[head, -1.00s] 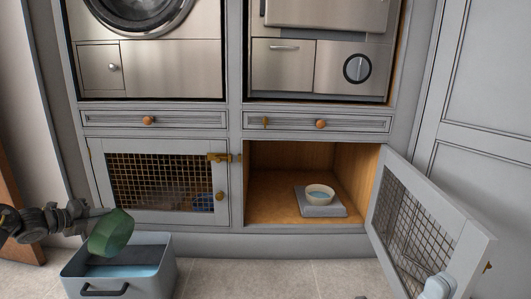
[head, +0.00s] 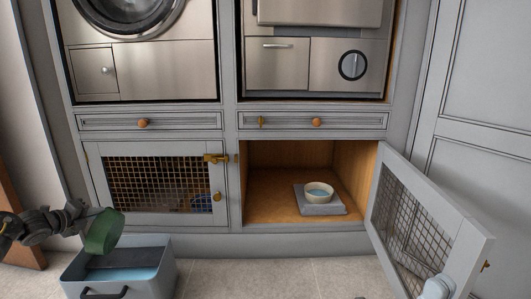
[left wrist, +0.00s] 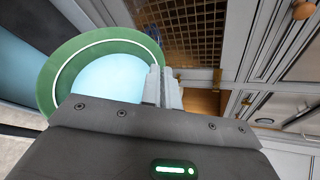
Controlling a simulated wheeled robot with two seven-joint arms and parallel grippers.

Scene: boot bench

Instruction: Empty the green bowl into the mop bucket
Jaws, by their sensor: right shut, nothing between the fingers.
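The green bowl (head: 103,232) is tipped steeply on its side above the mop bucket (head: 166,270) in the head view. My left gripper (head: 86,219) is shut on the bowl's rim. In the left wrist view the green bowl (left wrist: 63,75) shows a pale ring and a light blue area inside; I cannot tell whether that is liquid. The mop bucket is a grey-blue rectangular tub on the floor with a dark handle and blue liquid inside. No falling stream is visible. My right gripper's fingers are not visible.
A lower cupboard stands open, its mesh door (head: 425,230) swung out at right. The left mesh door (head: 160,184) is closed behind the bucket. Floor right of the bucket is clear.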

